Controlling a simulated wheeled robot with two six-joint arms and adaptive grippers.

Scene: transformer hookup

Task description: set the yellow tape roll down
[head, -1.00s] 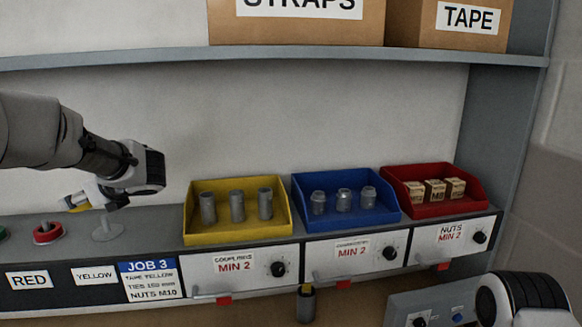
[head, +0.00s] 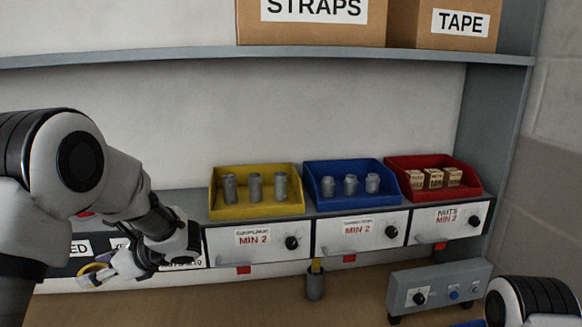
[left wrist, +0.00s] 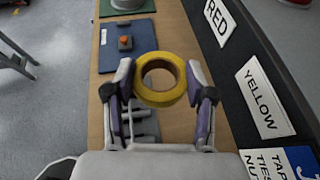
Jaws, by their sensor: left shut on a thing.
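The yellow tape roll (left wrist: 160,99) is between the two fingers of my left gripper (left wrist: 160,75) in the left wrist view. The gripper is shut on it. The roll is held over the wooden bench top, beside the strip with the YELLOW label (left wrist: 262,103). In the head view my left gripper (head: 92,276) is at the lower left, in front of the label strip, and only a bit of the roll's yellow edge shows. The right gripper is not seen.
Yellow (head: 257,206), blue (head: 355,194) and red (head: 433,187) bins stand on the ledge above labelled drawers. A grey control box (head: 440,290) and a small grey holder (head: 315,284) are on the bench. A blue mat (left wrist: 128,38) lies beyond the roll. Bench around the holder is clear.

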